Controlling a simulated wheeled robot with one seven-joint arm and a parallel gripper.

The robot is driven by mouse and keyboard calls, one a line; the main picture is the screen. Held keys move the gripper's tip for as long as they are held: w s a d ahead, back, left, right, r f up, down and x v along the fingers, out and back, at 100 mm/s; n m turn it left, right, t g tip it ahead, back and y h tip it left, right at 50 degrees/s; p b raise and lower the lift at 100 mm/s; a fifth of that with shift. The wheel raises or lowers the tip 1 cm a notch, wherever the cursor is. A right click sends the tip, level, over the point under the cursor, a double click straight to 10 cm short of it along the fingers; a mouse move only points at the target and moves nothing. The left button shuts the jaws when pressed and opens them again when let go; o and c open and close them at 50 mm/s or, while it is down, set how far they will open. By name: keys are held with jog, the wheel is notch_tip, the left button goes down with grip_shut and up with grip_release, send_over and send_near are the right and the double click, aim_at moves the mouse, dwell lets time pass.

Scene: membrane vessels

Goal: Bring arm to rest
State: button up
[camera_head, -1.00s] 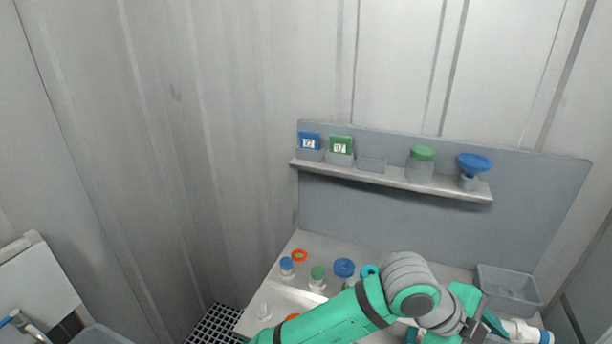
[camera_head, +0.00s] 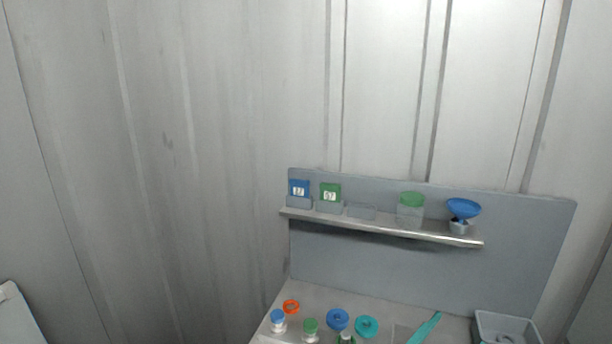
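My gripper is not in view, and my arm cannot be made out for certain. A thin teal strip (camera_head: 425,328) shows at the bottom edge, right of the rings. I cannot tell whether it is a tool on the table or part of my arm. The worktop (camera_head: 385,300) is cut off by the bottom of the picture.
Small vessels, rings and a grey bin (camera_head: 505,330) stand below.

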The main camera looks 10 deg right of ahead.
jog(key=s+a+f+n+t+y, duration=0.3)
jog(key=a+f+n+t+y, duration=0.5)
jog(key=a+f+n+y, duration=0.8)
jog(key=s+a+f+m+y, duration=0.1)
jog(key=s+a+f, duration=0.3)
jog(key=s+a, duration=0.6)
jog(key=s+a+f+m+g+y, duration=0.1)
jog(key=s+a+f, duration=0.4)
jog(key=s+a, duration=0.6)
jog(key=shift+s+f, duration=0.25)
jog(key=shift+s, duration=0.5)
